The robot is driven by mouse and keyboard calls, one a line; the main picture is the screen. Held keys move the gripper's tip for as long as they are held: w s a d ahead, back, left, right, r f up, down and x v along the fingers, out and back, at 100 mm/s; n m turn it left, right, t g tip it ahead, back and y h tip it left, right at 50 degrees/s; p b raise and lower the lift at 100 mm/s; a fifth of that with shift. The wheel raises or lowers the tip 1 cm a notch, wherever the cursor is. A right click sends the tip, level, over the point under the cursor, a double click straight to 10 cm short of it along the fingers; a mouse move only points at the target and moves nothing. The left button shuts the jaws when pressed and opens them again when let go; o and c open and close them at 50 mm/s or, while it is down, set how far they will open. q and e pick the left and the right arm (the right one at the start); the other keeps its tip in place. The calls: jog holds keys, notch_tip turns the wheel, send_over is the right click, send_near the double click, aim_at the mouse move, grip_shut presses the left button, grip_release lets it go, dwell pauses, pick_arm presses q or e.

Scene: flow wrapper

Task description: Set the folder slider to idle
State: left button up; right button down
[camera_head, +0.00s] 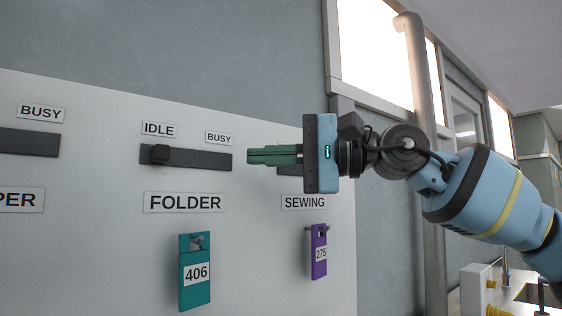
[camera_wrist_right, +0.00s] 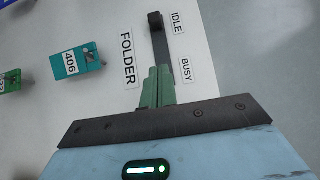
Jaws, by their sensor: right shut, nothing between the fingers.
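The folder slider's dark knob (camera_head: 160,154) sits near the left end of its dark track (camera_head: 205,159), under the IDLE label (camera_head: 159,129). The BUSY label (camera_head: 219,138) is above the track's right end. The FOLDER sign (camera_head: 185,202) is below. My right gripper (camera_head: 250,156) is shut and empty, its green fingers pointing left, to the right of the track in the head view. In the right wrist view the knob (camera_wrist_right: 155,18) is at the far IDLE end, well apart from the fingers (camera_wrist_right: 158,72). My left gripper is not in view.
A teal tag 406 (camera_head: 195,272) hangs below the FOLDER sign, and a purple tag 275 (camera_head: 319,252) below the SEWING sign (camera_head: 304,202). My right gripper partly hides the sewing slider. Another slider track (camera_head: 30,142) is at the left. The board between is flat and clear.

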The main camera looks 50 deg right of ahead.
jog(key=shift+v, duration=1.2)
jog(key=shift+r, duration=0.1)
